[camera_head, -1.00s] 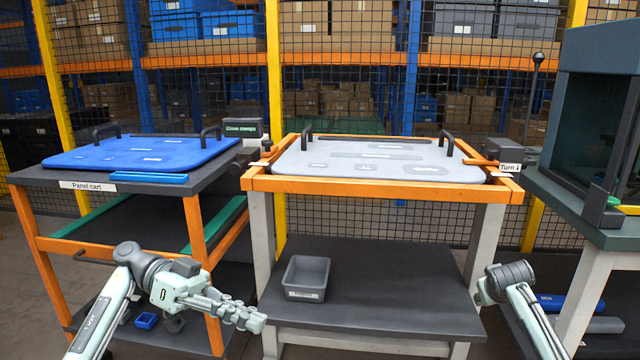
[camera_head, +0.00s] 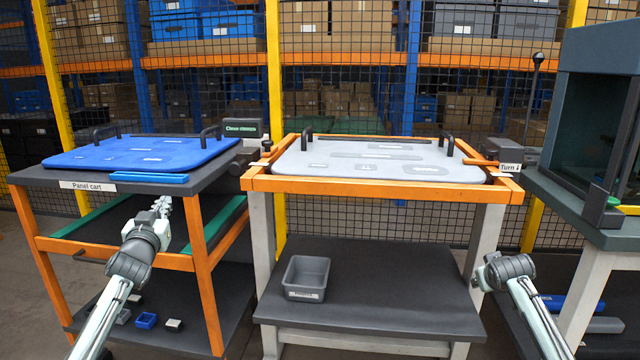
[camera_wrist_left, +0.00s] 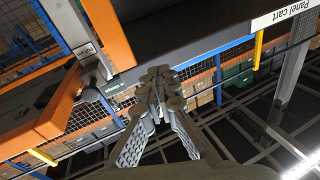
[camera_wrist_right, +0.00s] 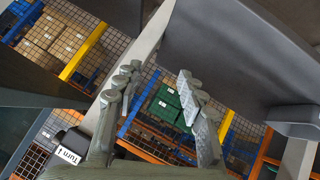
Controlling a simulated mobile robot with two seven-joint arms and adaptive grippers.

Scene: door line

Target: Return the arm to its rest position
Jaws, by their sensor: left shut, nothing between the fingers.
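My left arm comes in at the lower left of the head view, with its gripper (camera_head: 162,206) pointing away from me in front of the panel cart (camera_head: 100,186). Its fingers are together and empty in the left wrist view (camera_wrist_left: 158,80), where the cart's underside and the orange frame show beyond them. My right arm shows at the lower right of the head view, in front of the worktable; its gripper is hidden there. In the right wrist view the right gripper (camera_wrist_right: 158,75) has its fingers apart with nothing between them.
The worktable (camera_head: 380,187) carries a grey panel (camera_head: 340,160); a grey bin (camera_head: 306,278) stands on its lower shelf. A blue panel (camera_head: 120,152) lies on the cart. A dark cabinet (camera_head: 590,120) stands at the right. A mesh fence runs behind. Floor shows between cart and table.

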